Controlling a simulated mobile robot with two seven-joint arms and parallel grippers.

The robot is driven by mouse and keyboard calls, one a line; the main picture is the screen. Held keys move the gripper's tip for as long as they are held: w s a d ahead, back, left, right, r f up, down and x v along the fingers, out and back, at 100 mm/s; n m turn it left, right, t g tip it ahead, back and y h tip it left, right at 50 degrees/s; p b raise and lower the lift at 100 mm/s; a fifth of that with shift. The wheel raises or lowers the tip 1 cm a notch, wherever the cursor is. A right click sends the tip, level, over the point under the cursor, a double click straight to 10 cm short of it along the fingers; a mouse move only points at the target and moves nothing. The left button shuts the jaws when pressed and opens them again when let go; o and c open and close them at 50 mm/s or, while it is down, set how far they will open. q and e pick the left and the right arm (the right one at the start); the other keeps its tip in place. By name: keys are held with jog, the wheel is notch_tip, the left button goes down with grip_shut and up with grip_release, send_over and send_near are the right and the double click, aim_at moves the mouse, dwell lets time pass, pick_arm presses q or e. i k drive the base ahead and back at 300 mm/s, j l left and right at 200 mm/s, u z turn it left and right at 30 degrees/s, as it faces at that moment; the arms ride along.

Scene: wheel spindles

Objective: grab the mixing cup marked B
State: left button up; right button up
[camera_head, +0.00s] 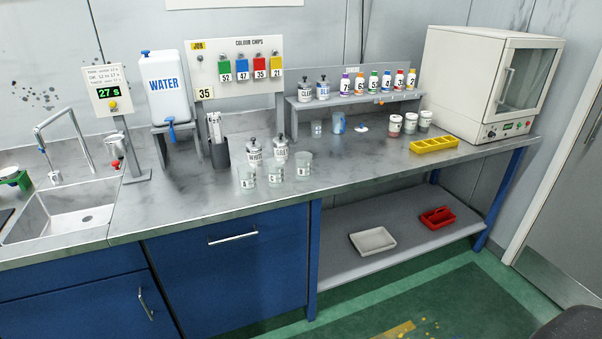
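Three clear mixing cups stand upright in a row near the front edge of the steel counter (215,195). The right cup (304,164) carries a small mark that looks like B. The left cup (247,177) seems marked A, and the middle cup (275,173) has a mark too small to read surely. The cups stand apart from one another. Neither of my grippers is in view.
White and grey pump bottles (254,152) stand just behind the cups. A water tank (165,88), a sink (70,215) and a timer post (125,145) are to the left. Lidded tubs (395,125), a yellow tray (434,145) and an oven (485,85) are to the right. Counter right of the cups is clear.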

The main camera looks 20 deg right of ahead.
aim_at(303, 167)
jog(key=i+l+z, duration=0.1)
jog(key=i, duration=0.4)
jog(key=i+l, duration=0.2)
jog(key=i, duration=0.35)
jog(key=z, duration=1.45)
